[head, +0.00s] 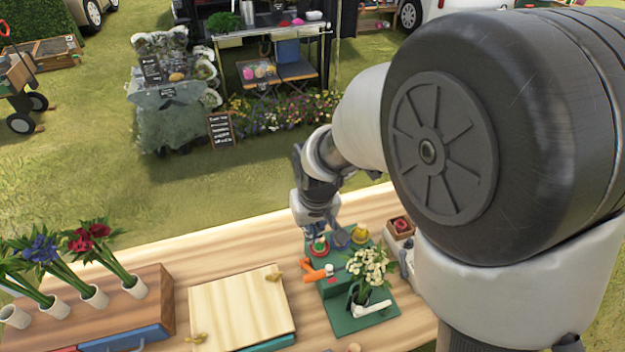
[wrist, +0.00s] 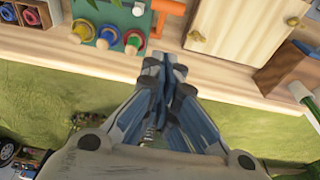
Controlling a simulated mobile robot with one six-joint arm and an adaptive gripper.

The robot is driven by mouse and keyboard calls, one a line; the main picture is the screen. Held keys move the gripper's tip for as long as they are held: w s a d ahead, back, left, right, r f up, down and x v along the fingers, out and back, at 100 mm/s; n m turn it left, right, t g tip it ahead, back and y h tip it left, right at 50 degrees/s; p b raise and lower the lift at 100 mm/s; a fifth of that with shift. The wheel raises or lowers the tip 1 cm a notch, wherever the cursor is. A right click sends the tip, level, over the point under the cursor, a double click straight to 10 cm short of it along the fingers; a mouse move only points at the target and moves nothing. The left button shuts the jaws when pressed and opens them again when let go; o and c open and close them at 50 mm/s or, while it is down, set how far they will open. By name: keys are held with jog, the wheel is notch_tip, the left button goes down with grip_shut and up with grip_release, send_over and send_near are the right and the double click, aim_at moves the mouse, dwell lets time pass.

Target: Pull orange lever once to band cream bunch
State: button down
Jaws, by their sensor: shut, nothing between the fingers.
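The orange lever (head: 316,272) stands on the green banding device (head: 341,318) in the head view, its handle pointing left. In the wrist view the orange lever (wrist: 170,8) is at the top edge, partly cut off. The cream bunch (head: 370,266), white flowers on green stems, stands in the device just right of the lever. My gripper (wrist: 162,62) is shut and empty. In the wrist view its fingertips are below the lever, near the table edge and apart from it. In the head view my gripper (head: 325,230) is behind the lever, its fingertips hard to make out.
Coloured spools (wrist: 108,36) sit on the device beside the lever. A pale wooden board (head: 240,305) with brass catches lies left of it. A wooden rack (head: 152,290) holds red and blue flowers in white cups. Grass lies beyond the table edge.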

jog(key=shift+a, duration=0.1)
jog(key=b, duration=0.2)
send_over(311, 271)
notch_tip(311, 271, down, 12)
jog(key=shift+f, duration=0.25)
jog(key=shift+s+f, duration=0.15)
jog(key=shift+f, duration=0.2)
jog(key=shift+s+f+b, duration=0.1)
jog(key=shift+s+b, duration=0.05)
jog(key=shift+b, duration=0.2)
jog(key=shift+s+d+f, duration=0.15)
jog(key=shift+s+d, duration=0.05)
jog(key=shift+s, duration=0.2)
